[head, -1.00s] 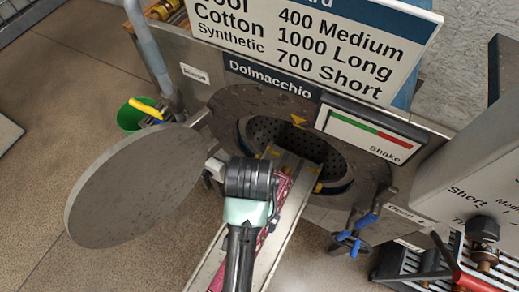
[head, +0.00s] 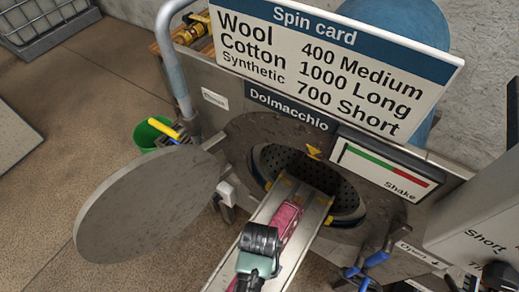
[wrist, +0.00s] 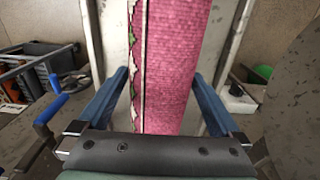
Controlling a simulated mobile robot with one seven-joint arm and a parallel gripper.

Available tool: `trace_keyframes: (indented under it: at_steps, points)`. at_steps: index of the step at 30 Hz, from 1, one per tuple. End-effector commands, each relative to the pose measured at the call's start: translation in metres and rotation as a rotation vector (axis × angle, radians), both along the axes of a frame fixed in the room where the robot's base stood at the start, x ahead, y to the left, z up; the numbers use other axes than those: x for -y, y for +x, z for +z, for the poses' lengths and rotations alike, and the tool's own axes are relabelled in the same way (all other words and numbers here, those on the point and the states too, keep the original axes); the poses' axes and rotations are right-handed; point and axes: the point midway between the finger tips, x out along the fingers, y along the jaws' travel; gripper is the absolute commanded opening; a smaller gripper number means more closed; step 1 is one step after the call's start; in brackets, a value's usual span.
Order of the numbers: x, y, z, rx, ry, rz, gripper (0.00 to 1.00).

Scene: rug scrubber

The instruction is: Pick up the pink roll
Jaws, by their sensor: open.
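The pink roll (head: 287,220) lies lengthwise in a metal chute (head: 312,217) that runs up to the open drum. The wrist view shows the pink patterned roll (wrist: 180,60) with a white and green border strip along its left side. My gripper (wrist: 160,75) is open, with one blue finger on each side of the roll. In the head view my wrist covers the roll's near part, and the fingers are hidden there.
The drum opening (head: 295,168) is at the chute's far end, with its round lid (head: 150,205) swung open on the left. A spin card sign (head: 335,65) stands above it. A blue-handled clamp (head: 370,262) is at the right. A green bucket (head: 150,133) stands behind the lid.

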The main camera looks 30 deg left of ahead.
Motion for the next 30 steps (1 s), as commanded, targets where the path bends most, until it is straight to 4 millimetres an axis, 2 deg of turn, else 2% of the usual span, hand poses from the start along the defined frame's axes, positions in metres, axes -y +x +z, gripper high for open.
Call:
trace_keyframes:
  at_steps: [5,6,22,30]
  points:
    - [-0.0001,0.0003,-0.0002,0.000,0.000,0.000,1.00]
    - [-0.0001,0.0003,-0.0001,0.000,0.000,0.000,0.96]
    - [0.0001,0.0006,0.0004,0.001,0.000,-0.001,0.01]
    - [-0.0001,0.0017,0.0017,0.004,0.001,-0.001,0.00]
